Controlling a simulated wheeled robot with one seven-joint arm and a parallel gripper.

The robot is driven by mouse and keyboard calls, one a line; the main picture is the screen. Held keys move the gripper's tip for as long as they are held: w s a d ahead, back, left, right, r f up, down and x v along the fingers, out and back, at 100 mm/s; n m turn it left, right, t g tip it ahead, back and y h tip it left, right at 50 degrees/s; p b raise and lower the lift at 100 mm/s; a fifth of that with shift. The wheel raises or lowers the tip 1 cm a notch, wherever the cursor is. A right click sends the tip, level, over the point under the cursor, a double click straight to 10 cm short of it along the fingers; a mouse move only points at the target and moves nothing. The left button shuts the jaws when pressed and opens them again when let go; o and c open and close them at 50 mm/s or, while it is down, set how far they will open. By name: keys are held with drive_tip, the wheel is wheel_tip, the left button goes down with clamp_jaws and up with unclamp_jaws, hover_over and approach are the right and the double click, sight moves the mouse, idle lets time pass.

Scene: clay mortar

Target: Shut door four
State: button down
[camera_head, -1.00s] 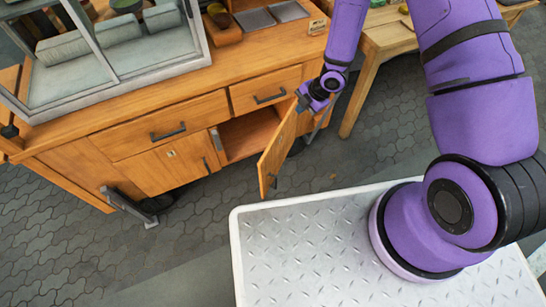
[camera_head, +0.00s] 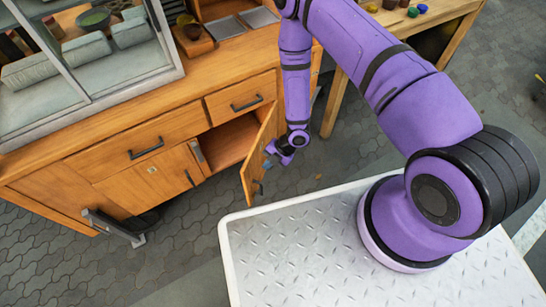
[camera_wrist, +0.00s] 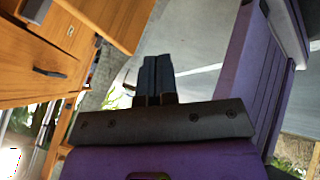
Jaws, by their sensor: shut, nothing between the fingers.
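The wooden cabinet (camera_head: 70,185) has one lower door (camera_head: 258,155) standing wide open, swung out towards me from its right side. I take it as door four; no number is readable on it. Its dark handle (camera_head: 258,187) is on the outer, right-hand face. The cupboard opening (camera_head: 230,140) behind it looks empty. My gripper (camera_head: 270,149) is shut and empty, close to the door's outer face; I cannot tell whether it touches. In the wrist view my shut fingers (camera_wrist: 154,80) point up the picture, with wooden cabinet parts (camera_wrist: 40,60) at upper left.
The left lower door (camera_head: 165,172) and the drawers (camera_head: 140,140) (camera_head: 242,97) are shut. A glass case (camera_head: 90,50) stands on the cabinet top. A lighter wooden table (camera_head: 440,20) is at the right. Paved floor (camera_head: 180,235) lies in front of the cabinet.

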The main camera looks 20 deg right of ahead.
sight(246, 171)
drive_tip(key=shift+w+a+f, duration=0.35)
drive_tip(key=shift+a+f, duration=0.15)
drive_tip(key=shift+a, duration=0.4)
drive_tip(key=shift+w+a+f, duration=0.4)
drive_tip(key=shift+a+f, duration=0.05)
drive_tip(key=shift+a, duration=0.45)
drive_tip(key=shift+w+a+f, duration=0.35)
drive_tip(key=shift+a+f, duration=0.15)
drive_tip(key=shift+a, duration=0.4)
drive_tip(key=shift+w+a, duration=0.15)
drive_tip(key=shift+a, duration=0.1)
drive_tip(key=w+a+m+t+h, duration=0.1)
drive_tip(key=w+a+m+t, duration=0.3)
drive_tip(key=w+a, duration=0.9)
drive_tip(key=shift+w+a+m, duration=0.2)
drive_tip(key=shift+w+m, duration=0.9)
drive_tip(key=shift+m, duration=0.3)
